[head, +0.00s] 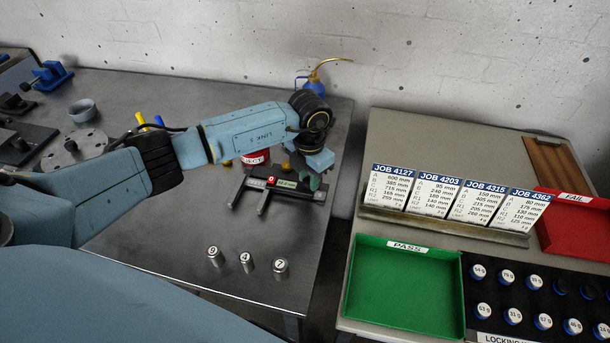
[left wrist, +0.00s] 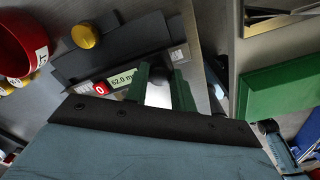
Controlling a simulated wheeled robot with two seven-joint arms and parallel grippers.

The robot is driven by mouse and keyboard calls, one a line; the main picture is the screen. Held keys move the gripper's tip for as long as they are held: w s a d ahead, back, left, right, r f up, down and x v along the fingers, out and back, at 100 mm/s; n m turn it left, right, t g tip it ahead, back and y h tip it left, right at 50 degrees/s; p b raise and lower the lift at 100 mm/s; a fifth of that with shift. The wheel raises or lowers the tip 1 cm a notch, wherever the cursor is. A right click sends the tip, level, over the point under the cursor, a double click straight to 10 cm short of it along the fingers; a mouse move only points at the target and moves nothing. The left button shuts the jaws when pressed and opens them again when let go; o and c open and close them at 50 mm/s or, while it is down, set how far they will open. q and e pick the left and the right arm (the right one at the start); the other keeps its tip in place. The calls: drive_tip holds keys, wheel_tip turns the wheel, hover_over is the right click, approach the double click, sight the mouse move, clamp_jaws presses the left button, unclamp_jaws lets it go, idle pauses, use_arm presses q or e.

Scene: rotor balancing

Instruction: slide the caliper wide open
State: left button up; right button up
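The caliper (head: 284,186) lies on the dark metal table, with two jaws pointing toward the front left and a gap between them. Its slider carries a red zero button (left wrist: 101,88) and a lit display (left wrist: 123,80) that reads about 62.0 mm in the left wrist view. My left gripper (head: 313,181) is over the caliper's right part. In the left wrist view its two green fingers (left wrist: 162,78) stand on either side of a dark knob on the caliper. I cannot tell whether they press on it. My right gripper is in neither view.
A red cup (head: 256,160) stands behind the caliper. Several numbered metal weights (head: 246,262) stand in front. On the right, across a gap, another table holds a green PASS tray (head: 405,285), a red FAIL tray (head: 575,232) and job cards (head: 433,192). An oil can (head: 316,82) stands at the back.

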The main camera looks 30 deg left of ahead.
use_arm(q)
drive_tip(key=o, duration=0.5)
drive_tip(key=shift+a, duration=0.1)
drive_tip(key=shift+c, duration=0.2)
wheel_tip(320, 180, up, 14)
drive_tip(key=shift+f, duration=0.25)
drive_tip(key=shift+f, duration=0.1)
